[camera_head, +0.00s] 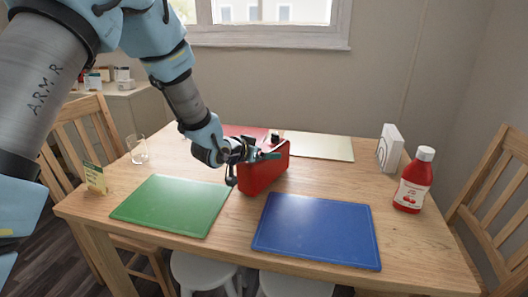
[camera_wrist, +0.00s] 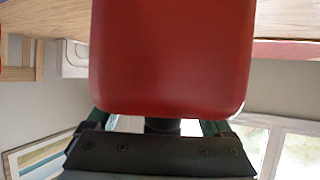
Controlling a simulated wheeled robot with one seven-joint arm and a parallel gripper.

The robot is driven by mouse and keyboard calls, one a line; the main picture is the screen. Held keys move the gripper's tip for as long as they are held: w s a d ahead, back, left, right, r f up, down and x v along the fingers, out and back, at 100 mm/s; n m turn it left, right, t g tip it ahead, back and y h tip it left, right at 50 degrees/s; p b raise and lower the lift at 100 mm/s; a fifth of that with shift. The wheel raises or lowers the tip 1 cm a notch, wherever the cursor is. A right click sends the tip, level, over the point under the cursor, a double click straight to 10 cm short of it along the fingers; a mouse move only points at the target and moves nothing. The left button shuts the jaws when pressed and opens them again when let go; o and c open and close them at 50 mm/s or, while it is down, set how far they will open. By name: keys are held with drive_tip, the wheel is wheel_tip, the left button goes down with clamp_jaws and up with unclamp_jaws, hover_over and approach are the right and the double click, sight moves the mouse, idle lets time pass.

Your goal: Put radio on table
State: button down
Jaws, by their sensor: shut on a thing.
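The red radio (camera_head: 262,172) is upright at the middle of the wooden table (camera_head: 215,258), between the green and blue mats. I cannot tell whether its base touches the table or is just above it. My gripper (camera_head: 262,155) reaches in from the left and is shut on the radio near its top. In the wrist view the radio (camera_wrist: 172,55) fills the upper middle, right in front of my gripper (camera_wrist: 160,130), and hides most of the fingers.
A green mat (camera_head: 172,205) and a blue mat (camera_head: 316,230) lie in front, a red mat (camera_head: 243,131) and a pale mat (camera_head: 320,146) behind. A ketchup bottle (camera_head: 413,182) and white holder (camera_head: 390,149) stand right. A glass (camera_head: 137,149) and yellow card (camera_head: 95,177) stand left.

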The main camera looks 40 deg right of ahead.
drive_tip(key=shift+f, duration=0.1)
unclamp_jaws()
drive_tip(key=shift+r, duration=0.25)
drive_tip(key=b+v, duration=0.1)
drive_tip(key=v, duration=1.1)
drive_tip(key=shift+f, duration=0.1)
